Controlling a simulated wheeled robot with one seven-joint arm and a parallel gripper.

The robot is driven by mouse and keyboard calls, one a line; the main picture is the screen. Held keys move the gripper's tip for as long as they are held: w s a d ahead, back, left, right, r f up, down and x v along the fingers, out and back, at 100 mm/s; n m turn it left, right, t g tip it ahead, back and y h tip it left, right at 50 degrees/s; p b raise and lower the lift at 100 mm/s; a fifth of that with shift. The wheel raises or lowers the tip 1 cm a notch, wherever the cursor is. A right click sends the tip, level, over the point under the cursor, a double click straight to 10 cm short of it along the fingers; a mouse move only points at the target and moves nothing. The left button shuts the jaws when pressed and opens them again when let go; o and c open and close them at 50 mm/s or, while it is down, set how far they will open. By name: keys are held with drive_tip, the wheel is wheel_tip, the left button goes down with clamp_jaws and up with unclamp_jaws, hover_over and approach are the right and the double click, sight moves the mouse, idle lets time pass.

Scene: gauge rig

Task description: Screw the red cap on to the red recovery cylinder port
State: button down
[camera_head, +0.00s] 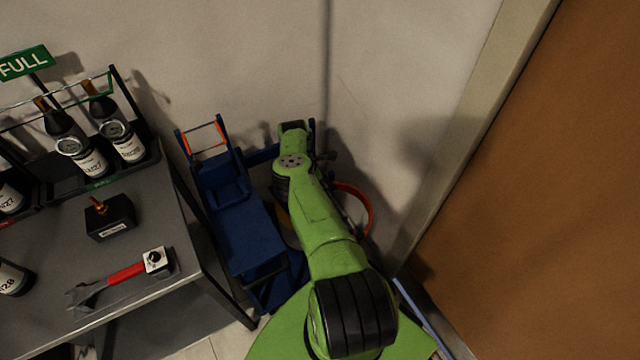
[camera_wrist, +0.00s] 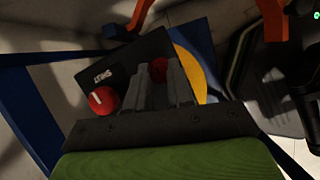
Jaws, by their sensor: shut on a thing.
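In the wrist view my gripper (camera_wrist: 160,74) is shut on a small red thing (camera_wrist: 158,68), which looks like the red cap. Only part of it shows between the fingertips. Just beyond is a dark panel (camera_wrist: 125,62) with a white label that seems to read SHUT. A round red knob (camera_wrist: 103,100) with a white mark sits on it, left of my fingers. A yellow curved surface (camera_wrist: 189,66) shows right of the fingers, perhaps the recovery cylinder. The red port cannot be made out, nor whether the cap touches it. In the head view my arm hides the gripper.
A blue hand truck (camera_head: 240,225) stands against the wall, with an orange-red hoop (camera_head: 362,205) right of my arm. On the left, a grey table (camera_head: 165,215) carries bottles, a black block (camera_head: 110,220) and a red-handled wrench (camera_head: 125,273). A brown door (camera_head: 545,190) is at right.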

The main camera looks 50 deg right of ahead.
drive_tip(key=shift+d+r+m+b, duration=0.1)
drive_tip(key=shift+m+b, duration=0.4)
drive_tip(key=shift+b, duration=0.5)
drive_tip(key=c, duration=1.2)
unclamp_jaws()
drive_tip(key=shift+o, duration=0.6)
drive_tip(key=o, duration=0.5)
drive_tip(key=p+v, duration=1.5)
drive_tip(key=shift+w+r, duration=0.25)
drive_tip(key=shift+r, duration=0.05)
